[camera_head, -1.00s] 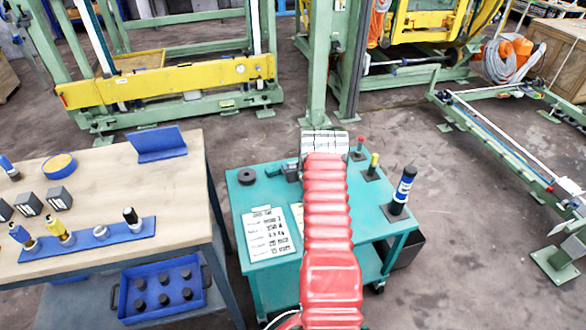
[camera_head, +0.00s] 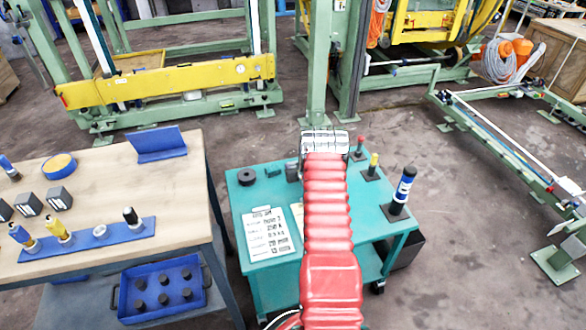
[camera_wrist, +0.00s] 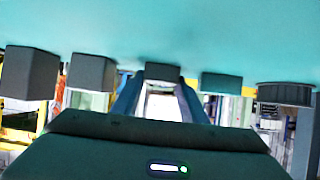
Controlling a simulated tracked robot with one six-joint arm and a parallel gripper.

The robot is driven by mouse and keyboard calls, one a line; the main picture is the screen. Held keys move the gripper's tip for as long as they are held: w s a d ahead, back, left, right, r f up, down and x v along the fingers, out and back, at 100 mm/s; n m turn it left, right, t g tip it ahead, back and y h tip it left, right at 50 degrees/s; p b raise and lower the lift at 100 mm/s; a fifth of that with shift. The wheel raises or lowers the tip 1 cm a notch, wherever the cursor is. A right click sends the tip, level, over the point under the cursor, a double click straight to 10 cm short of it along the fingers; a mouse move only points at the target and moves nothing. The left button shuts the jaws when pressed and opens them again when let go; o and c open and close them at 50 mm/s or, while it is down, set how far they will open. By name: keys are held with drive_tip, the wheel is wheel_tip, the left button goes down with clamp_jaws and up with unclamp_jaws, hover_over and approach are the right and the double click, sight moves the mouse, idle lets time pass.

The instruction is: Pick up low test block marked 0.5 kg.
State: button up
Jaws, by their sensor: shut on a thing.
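In the wrist view, the two fingers of my gripper (camera_wrist: 160,100) stand on either side of a low dark grey block (camera_wrist: 163,72), shut on it. The teal table surface (camera_wrist: 160,25) fills the top of this view, with the block close against it. I cannot tell whether there is a gap. No 0.5 kg marking is readable. In the head view, my red-sleeved arm reaches over the teal cart (camera_head: 270,285) and hides the gripper. A small grey block (camera_head: 292,171) shows just left of the arm.
In the wrist view, two taller dark blocks (camera_wrist: 90,72) stand left; a teal block (camera_wrist: 220,83) and a dark disc (camera_wrist: 285,95) stand right. Posts, including a blue-and-black cylinder (camera_head: 403,188), stand right of my arm. A wooden workbench (camera_head: 100,190) stands left of the cart.

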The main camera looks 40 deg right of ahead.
clamp_jaws()
drive_tip(key=shift+r, duration=0.1)
wheel_tip(320, 180, up, 10)
idle(0.7)
idle(0.5)
